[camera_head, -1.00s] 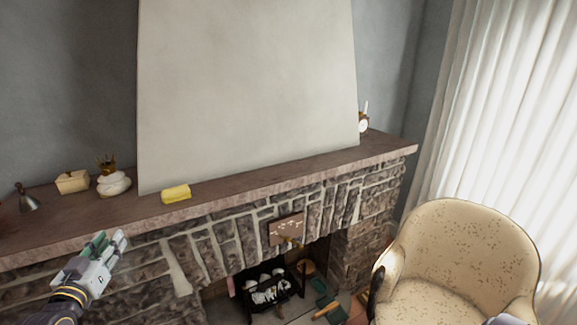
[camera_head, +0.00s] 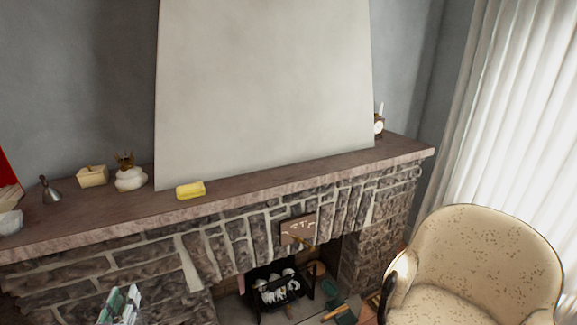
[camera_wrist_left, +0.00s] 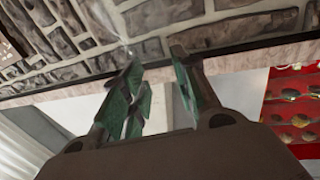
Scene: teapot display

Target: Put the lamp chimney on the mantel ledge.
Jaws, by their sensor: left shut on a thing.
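The mantel ledge (camera_head: 250,184) is a long brown shelf above the stone fireplace. My left gripper (camera_head: 122,298) is low at the left in the head view, in front of the stonework and below the ledge's front edge. Its green-padded fingers, also in the left wrist view (camera_wrist_left: 160,78), are shut on the lamp chimney. The chimney is clear glass; only a faint glint (camera_wrist_left: 128,45) shows by the fingertips, and its outline is hard to make out. A white lamp base with a brass burner (camera_head: 130,180) stands on the ledge. My right gripper is not in view.
On the ledge stand a cream box (camera_head: 92,176), a small metal cone (camera_head: 49,190), a yellow block (camera_head: 190,190) and a clock (camera_head: 379,125). A large pale panel (camera_head: 265,90) rises behind. Bare ledge lies right of the yellow block. An armchair (camera_head: 485,255) stands right.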

